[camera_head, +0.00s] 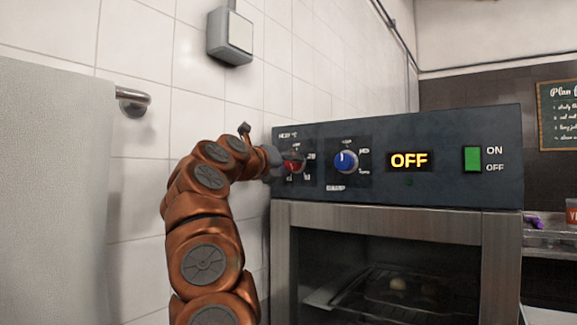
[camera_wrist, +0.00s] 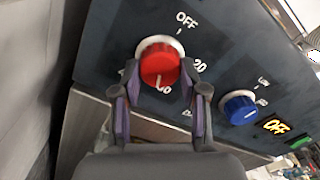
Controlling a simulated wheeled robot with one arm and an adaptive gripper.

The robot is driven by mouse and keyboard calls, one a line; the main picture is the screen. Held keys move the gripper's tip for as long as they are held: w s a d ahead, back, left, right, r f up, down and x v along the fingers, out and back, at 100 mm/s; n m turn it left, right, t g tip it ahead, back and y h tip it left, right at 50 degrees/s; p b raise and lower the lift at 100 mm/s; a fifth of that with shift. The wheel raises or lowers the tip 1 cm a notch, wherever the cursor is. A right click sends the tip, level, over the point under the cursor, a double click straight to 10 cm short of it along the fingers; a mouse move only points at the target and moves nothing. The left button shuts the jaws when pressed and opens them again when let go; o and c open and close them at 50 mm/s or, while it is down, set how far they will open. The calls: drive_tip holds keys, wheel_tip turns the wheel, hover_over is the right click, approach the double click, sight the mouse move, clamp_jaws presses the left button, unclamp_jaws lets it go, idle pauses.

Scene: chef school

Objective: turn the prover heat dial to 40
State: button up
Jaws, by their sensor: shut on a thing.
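The red heat dial (camera_head: 293,166) is at the left end of the prover's dark control panel, under a "HEAT °C" label. In the wrist view the red dial (camera_wrist: 160,64) sits between my two fingers, and my gripper (camera_wrist: 161,76) is shut on its sides. A pale line on the dial's face points toward the lower edge in that view. "OFF" shows above the dial and "20" to its right; the lower marks are partly hidden by the fingers and hard to read. In the head view my gripper (camera_head: 278,164) reaches the dial from the left and partly covers it.
A blue dial (camera_head: 346,161) is just right of the red one. A display (camera_head: 409,160) reads "OFF", beside a green on/off switch (camera_head: 472,159). The glass-fronted prover cabinet (camera_head: 283,260) is below.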

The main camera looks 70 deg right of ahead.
drive_tip(key=shift+m, duration=1.5)
drive_tip(key=shift+w+m, duration=0.1)
drive_tip(key=shift+m, duration=0.6)
drive_tip(key=m+p, duration=0.1)
drive_tip(key=m, duration=0.5)
drive_tip(key=shift+m, duration=0.3)
drive_tip(key=o, duration=1.1)
drive_tip(key=shift+o, duration=0.2)
